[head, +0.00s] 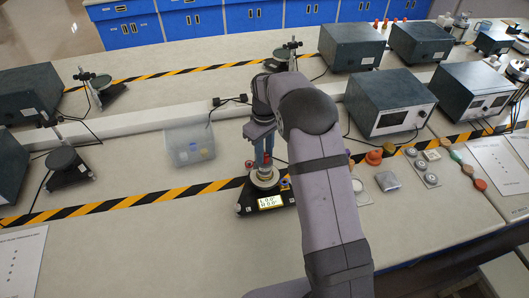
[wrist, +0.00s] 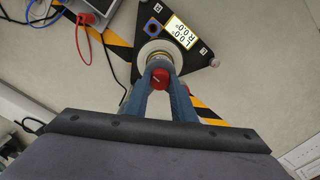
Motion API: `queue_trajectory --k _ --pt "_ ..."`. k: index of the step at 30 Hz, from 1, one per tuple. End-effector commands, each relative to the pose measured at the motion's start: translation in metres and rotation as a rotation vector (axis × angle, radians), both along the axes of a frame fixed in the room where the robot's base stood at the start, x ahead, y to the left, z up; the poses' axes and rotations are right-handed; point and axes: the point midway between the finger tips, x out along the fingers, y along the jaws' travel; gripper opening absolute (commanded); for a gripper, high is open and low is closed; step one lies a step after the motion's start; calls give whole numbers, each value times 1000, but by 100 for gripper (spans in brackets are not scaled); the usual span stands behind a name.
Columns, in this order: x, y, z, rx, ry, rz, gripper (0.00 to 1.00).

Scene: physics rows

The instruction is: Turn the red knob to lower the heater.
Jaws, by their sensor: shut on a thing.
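The red knob (wrist: 161,77) shows in the wrist view between the two blue fingers of my gripper (wrist: 160,66), which are shut on it. Below it is a pale round stage (wrist: 150,53) on a black triangular base (wrist: 132,22). In the head view my gripper (head: 263,158) points down over the stage (head: 265,181), and the display (head: 269,202) faces the front. My fingers partly hide the knob there. No label naming a heater is legible.
A clear plastic box (head: 190,142) stands left of my gripper. Striped tape (head: 130,201) crosses the bench.

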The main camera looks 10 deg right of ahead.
Motion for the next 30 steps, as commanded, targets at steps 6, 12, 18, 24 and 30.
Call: queue_trajectory --k 6,12,18,24,30 --pt "0 -1 1 -1 -1 -187 1" --pt "1 -1 1 -2 -2 -334 1" --pt "1 -1 1 -1 -3 -435 1" --pt "1 -1 1 -1 -3 -485 1" --pt "1 -1 1 0 -4 -496 1"
